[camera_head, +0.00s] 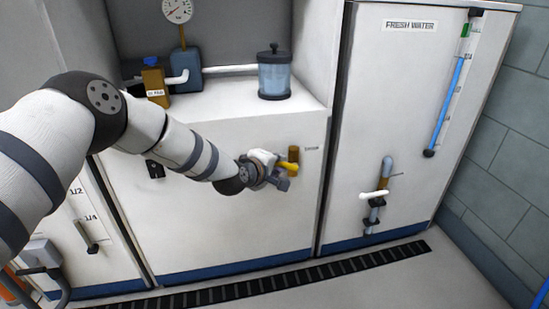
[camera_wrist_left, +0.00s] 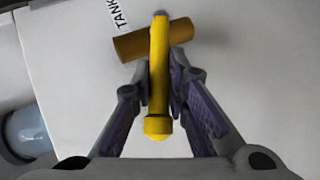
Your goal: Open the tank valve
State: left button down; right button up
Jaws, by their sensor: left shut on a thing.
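The tank valve has a yellow lever handle on a brass pipe stub, on the white cabinet front. In the head view the yellow handle (camera_head: 289,167) sticks out beside the brass stub (camera_head: 294,152). In the left wrist view the yellow handle (camera_wrist_left: 158,75) lies between the fingers and crosses the brass stub (camera_wrist_left: 135,46); a label reading TANK (camera_wrist_left: 117,13) is next to it. My left gripper (camera_head: 281,175) is at the handle, its fingers (camera_wrist_left: 158,92) closed around it from both sides. My right gripper is in neither view.
A clear canister (camera_head: 274,78) stands on the ledge above, with a gauge (camera_head: 177,10) and blue filter housing (camera_head: 187,68) to its left. The fresh water cabinet (camera_head: 405,120) at right carries a white-handled valve (camera_head: 374,194). A floor grate (camera_head: 270,278) runs along the front.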

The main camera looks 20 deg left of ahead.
pick_arm(q)
jog(key=shift+w+d+r+m+g+y+p, duration=0.1)
jog(key=shift+d+r+m+g+y+p, duration=0.1)
jog(key=shift+r+m+g+y+p, duration=0.45)
jog(key=shift+f+p, duration=0.2)
jog(key=shift+p, duration=0.3)
jog(key=shift+f, duration=0.1)
jog(key=c, duration=1.6)
grip_release()
jog(key=shift+r, duration=0.2)
jog(key=v, duration=1.2)
jog(key=shift+a+f, duration=0.1)
jog(key=shift+c, duration=0.2)
